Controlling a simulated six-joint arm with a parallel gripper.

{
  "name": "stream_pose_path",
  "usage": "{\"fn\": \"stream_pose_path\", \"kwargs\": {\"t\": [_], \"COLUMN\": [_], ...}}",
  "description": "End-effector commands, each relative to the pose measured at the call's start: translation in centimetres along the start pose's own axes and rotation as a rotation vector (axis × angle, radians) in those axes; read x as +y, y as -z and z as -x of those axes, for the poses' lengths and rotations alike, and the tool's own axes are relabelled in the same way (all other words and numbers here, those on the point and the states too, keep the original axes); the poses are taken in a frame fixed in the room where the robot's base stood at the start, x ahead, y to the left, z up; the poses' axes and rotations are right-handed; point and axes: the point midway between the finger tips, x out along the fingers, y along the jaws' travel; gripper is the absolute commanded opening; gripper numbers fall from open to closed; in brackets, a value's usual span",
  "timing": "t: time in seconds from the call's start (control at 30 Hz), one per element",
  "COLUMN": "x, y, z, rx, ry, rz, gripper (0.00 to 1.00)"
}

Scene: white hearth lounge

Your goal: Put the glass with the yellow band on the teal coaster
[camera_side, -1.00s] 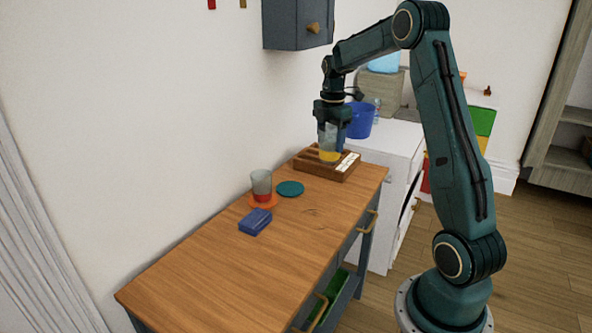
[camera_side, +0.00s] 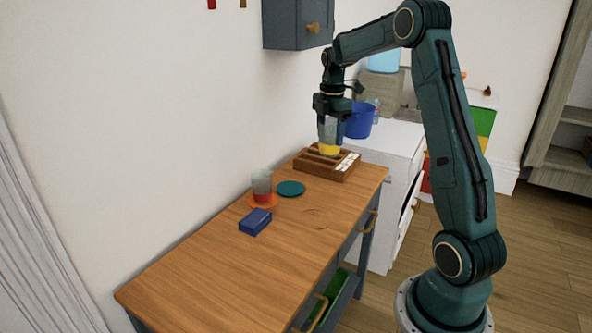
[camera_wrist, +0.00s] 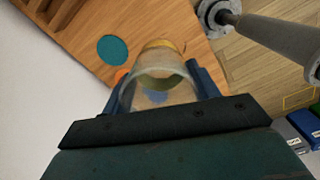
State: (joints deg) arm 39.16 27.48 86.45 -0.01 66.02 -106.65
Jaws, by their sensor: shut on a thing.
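The glass with the yellow band (camera_side: 329,149) is in my gripper (camera_side: 332,125), which is shut on it. In the side view it hangs upright just above the wooden rack (camera_side: 322,172) at the table's far end. In the wrist view the glass (camera_wrist: 155,85) fills the middle between my fingers. The teal coaster (camera_side: 291,188) lies flat and empty on the table, nearer than the rack and to its left. It also shows in the wrist view (camera_wrist: 112,50) at the upper left.
A red-banded glass (camera_side: 262,185) stands on an orange coaster (camera_side: 262,202) left of the teal one. A blue box (camera_side: 255,222) lies in front of them. A blue bucket (camera_side: 360,121) stands behind the rack. The table's near half (camera_side: 220,275) is clear.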

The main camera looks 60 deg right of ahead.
Motion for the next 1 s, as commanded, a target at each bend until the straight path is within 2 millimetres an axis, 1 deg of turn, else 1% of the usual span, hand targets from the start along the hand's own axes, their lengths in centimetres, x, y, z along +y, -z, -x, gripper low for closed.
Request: {"fn": "stream_pose_path", "kwargs": {"t": [0.17, 0.27, 0.7, 1.0], "x": [1.2, 2.3, 8.0, 11.2], "y": [-0.1, -0.1, -0.1, 0.2], "z": [0.2, 0.4, 1.4, 1.8], "rx": [0.0, 0.0, 0.0, 0.0], "ry": [0.0, -0.001, -0.001, -0.001], "rz": [0.001, 0.0, 0.001, 0.001], "gripper": [0.32, 0.32, 0.32, 0.32]}}
